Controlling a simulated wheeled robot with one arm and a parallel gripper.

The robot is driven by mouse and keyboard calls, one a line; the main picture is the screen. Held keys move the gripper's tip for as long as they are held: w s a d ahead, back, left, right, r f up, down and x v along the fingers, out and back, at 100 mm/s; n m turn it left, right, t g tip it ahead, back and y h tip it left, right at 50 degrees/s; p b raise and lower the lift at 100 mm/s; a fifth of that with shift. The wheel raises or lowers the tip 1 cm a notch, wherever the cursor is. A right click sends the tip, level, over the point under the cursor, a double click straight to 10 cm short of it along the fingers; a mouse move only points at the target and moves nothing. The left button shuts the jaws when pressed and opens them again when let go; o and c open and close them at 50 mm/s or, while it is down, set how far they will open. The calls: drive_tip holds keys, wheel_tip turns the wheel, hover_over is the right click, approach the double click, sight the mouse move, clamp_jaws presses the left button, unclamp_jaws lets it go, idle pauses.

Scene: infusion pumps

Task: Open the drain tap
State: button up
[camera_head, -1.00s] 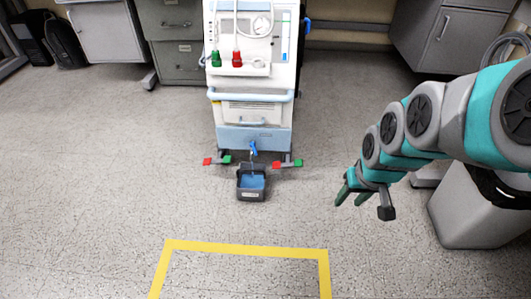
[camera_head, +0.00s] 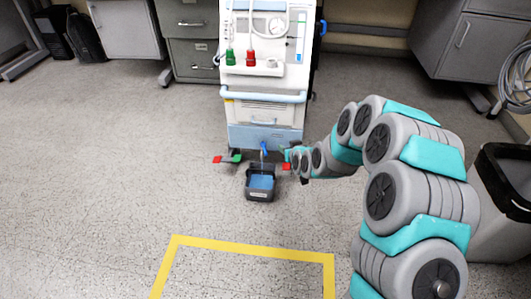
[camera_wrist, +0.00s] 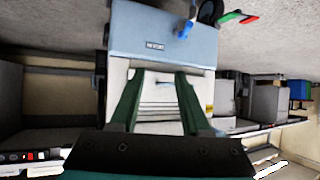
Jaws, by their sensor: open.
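The blue drain tap (camera_head: 263,148) sits at the lower front of the white and pale blue machine (camera_head: 264,104). In the wrist view the tap (camera_wrist: 185,29) shows near the top, right of centre, beyond the fingertips. My gripper (camera_head: 285,152) is beside the tap, to its right, in the head view; my arm partly hides its shape. In the wrist view my gripper (camera_wrist: 161,72) is open, with two dark green fingers apart and nothing between them. They point toward the machine's pale blue lower panel (camera_wrist: 150,45).
A dark container (camera_head: 260,193) with a blue inside stands on the floor just below the tap. Red and green pedals (camera_head: 226,158) stick out at the machine's base. Yellow tape (camera_head: 255,250) marks the open floor in front. A grey bin (camera_head: 500,215) stands at the right.

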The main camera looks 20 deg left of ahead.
sight(265, 151)
drive_tip(key=shift+a+f+n+t+y, duration=1.4)
drive_tip(key=shift+a+f+t, duration=1.85)
drive_tip(key=shift+f, duration=2.95)
drive_tip(key=shift+g, duration=0.55)
drive_tip(key=shift+b+x, duration=0.85)
drive_tip(key=shift+x, duration=3)
drive_tip(key=shift+s+a+r, duration=0.1)
drive_tip(key=shift+c, duration=0.3)
clamp_jaws()
